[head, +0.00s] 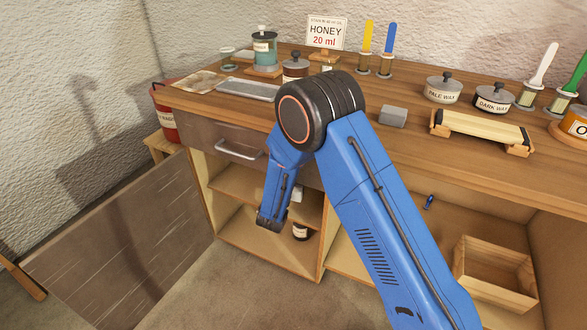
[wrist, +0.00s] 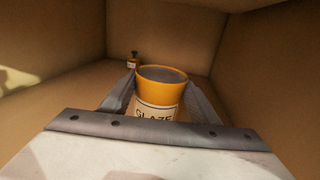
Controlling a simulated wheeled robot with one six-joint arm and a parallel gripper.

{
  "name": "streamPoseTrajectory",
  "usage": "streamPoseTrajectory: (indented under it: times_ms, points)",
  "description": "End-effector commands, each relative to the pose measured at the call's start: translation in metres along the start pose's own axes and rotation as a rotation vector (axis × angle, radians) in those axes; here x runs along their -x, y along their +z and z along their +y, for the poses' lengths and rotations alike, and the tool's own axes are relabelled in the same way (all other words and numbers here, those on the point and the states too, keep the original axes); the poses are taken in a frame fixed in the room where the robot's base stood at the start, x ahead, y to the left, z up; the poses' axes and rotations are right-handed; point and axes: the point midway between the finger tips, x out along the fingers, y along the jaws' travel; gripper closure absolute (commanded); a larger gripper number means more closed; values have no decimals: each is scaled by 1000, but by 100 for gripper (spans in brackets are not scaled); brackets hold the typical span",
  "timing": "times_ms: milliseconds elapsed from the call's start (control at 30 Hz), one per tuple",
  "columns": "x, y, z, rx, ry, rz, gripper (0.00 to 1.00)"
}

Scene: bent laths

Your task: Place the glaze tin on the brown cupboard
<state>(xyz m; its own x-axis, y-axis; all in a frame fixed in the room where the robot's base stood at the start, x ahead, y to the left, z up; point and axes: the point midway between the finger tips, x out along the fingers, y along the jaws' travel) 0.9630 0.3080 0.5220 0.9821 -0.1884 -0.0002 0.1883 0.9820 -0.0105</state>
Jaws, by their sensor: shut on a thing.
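The glaze tin (wrist: 160,98) is orange-yellow with a pale label reading GLAZE and stands between my gripper's fingers in the wrist view. My gripper (wrist: 158,92) is shut on it, one finger on each side. The tin is inside a tan-walled compartment; whether its base touches the floor is hidden. In the head view my arm reaches into the open cupboard under the bench, and I cannot make out the tin there. The cupboard has a brown door (head: 125,245), standing open at the left, and a brown drawer front (head: 215,138) above.
A small amber bottle (wrist: 133,61) stands at the compartment's back. A dark labelled jar (head: 300,232) sits on the lower level beside my arm. The worktop (head: 405,145) carries jars, brushes and a grey block (head: 393,116). A wooden crate (head: 495,275) is at lower right.

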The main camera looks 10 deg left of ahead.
Motion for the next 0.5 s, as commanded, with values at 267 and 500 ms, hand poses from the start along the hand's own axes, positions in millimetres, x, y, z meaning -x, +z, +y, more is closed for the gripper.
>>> streamPoseTrajectory:
  times_ms: [267,500]
  points:
    - [-1,0,-1,-1,-1,-1,84]
    - [-1,-2,-1,0,-1,0,26]
